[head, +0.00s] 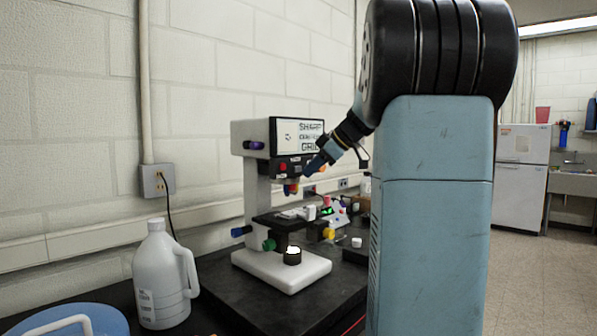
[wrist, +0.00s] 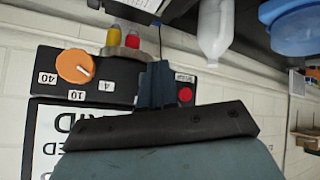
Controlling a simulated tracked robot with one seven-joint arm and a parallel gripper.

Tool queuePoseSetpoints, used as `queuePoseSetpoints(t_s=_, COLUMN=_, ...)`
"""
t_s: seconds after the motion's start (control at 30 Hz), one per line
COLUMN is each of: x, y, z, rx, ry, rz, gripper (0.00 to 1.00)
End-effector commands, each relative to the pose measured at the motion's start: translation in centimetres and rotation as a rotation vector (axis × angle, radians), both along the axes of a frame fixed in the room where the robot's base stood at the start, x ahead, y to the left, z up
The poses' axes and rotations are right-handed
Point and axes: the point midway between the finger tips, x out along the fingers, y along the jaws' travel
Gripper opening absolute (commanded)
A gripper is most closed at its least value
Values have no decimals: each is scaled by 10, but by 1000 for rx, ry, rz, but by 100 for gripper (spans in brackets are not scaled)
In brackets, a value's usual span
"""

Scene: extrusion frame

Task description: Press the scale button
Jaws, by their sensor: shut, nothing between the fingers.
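The microscope-like instrument (head: 285,140) stands on the black bench, with a dark control panel under its sign. A red button (wrist: 185,94) is on that panel in the wrist view, which shows it upside down. A small label beside it is too blurred to read fully. The red button also shows in the head view (head: 283,167). My gripper (head: 312,168) is shut and empty at the front of the panel. In the wrist view its fingers (wrist: 154,72) lie just left of the red button, over the panel. I cannot tell whether they touch it.
An orange dial (wrist: 75,66) is on the same panel. A white jug (head: 160,280) and a blue container (head: 60,318) are at the left of the bench. A small device with a green display (head: 326,211) and small bottles stand behind the stage.

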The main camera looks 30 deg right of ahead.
Motion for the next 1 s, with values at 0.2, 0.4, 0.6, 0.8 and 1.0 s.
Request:
queuePoseSetpoints(t_s=0.2, x=0, y=0, z=0, rx=0, ry=0, rz=0, gripper=0)
queuePoseSetpoints(t_s=0.4, x=1, y=0, z=0, rx=0, ry=0, rz=0, gripper=0)
queuePoseSetpoints(t_s=0.6, x=7, y=2, z=1, rx=0, ry=0, rz=0, gripper=0)
queuePoseSetpoints(t_s=0.8, x=8, y=3, z=1, rx=0, ry=0, rz=0, gripper=0)
queuePoseSetpoints(t_s=1.0, x=8, y=3, z=1, rx=0, ry=0, rz=0, gripper=0)
